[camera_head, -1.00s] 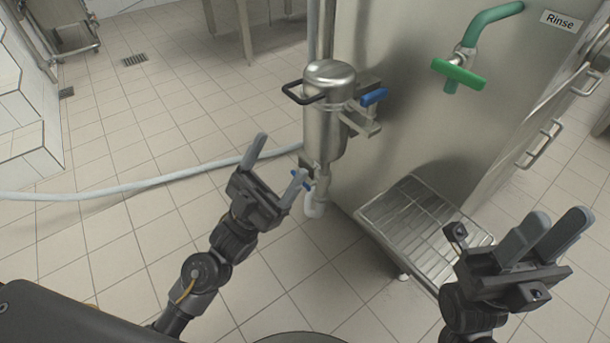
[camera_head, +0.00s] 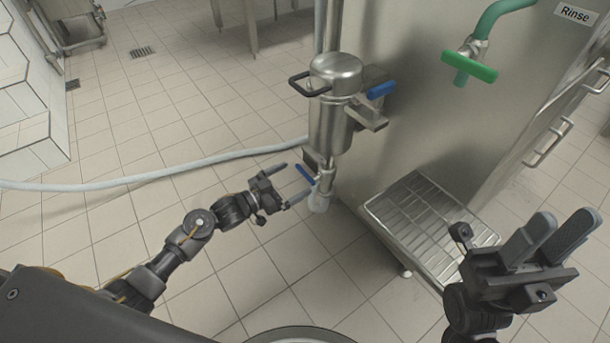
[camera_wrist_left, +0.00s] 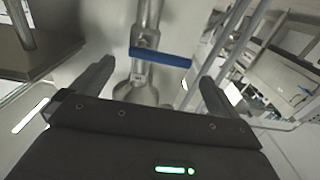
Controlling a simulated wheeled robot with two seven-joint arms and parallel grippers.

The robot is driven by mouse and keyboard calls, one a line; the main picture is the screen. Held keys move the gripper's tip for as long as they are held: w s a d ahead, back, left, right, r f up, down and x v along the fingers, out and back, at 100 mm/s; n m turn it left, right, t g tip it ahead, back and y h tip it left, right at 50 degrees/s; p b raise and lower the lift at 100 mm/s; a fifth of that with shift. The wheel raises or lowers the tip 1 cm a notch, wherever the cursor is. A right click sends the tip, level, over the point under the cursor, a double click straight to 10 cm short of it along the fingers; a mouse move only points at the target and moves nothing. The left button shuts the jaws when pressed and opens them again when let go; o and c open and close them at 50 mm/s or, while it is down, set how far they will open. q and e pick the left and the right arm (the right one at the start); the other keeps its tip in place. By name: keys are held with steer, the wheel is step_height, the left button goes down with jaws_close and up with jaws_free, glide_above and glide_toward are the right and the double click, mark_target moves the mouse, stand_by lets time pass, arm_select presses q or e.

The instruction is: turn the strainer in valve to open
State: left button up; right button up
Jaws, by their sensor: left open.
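The steel strainer (camera_head: 333,115) is an upright cylinder with a black-handled lid, mounted at the left side of the machine. Below it, a small valve with a blue lever (camera_head: 306,175) sits on the pipe above a white hose end; this lever also shows in the left wrist view (camera_wrist_left: 160,58), lying crosswise on the pipe between my fingers. My left gripper (camera_head: 288,184) is open, its fingers on either side of the lever's near end, with no clear contact. My right gripper (camera_head: 562,238) is at the lower right, fingers apart and empty.
Another blue handle (camera_head: 381,90) sits beside the strainer's top. A green tap (camera_head: 469,66) is on the steel machine, marked Rinse. A wire-rack shelf (camera_head: 425,225) juts out below. A grey hose (camera_head: 150,178) crosses the tiled floor.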

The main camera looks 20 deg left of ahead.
mark_target(305, 173)
arm_select(q)
steer(key=shift+b+x, duration=0.7)
steer(key=shift+x, duration=2.05)
steer(key=c, duration=1.3)
steer(key=shift+a, duration=0.1)
